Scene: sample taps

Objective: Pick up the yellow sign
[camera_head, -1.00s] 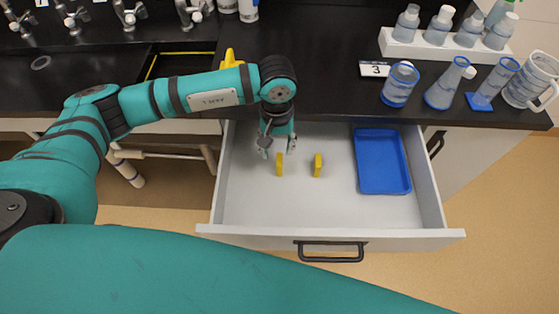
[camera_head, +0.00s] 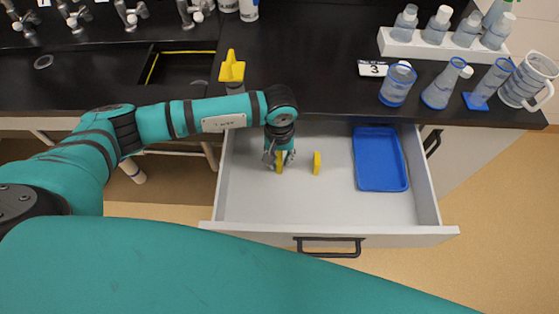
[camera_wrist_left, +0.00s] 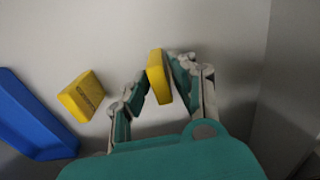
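Two small yellow signs stand on the floor of the open drawer. The left yellow sign (camera_head: 280,162) is between the fingers of my left gripper (camera_head: 279,160); the other yellow sign (camera_head: 316,162) stands apart to its right. In the left wrist view, the first sign (camera_wrist_left: 159,77) is between the fingertips of my left gripper (camera_wrist_left: 160,82), close to the right finger, with a small gap seeming to show at the left finger. The other sign (camera_wrist_left: 81,96) has dark lettering too small to read. My right gripper is out of view.
The drawer (camera_head: 335,212) also holds a blue tray (camera_head: 380,160) on its right. A yellow object (camera_head: 231,72) stands on the black counter by the sink. Bottles, a white rack (camera_head: 430,45), a number 3 label (camera_head: 372,69) and a jug (camera_head: 528,80) stand at right.

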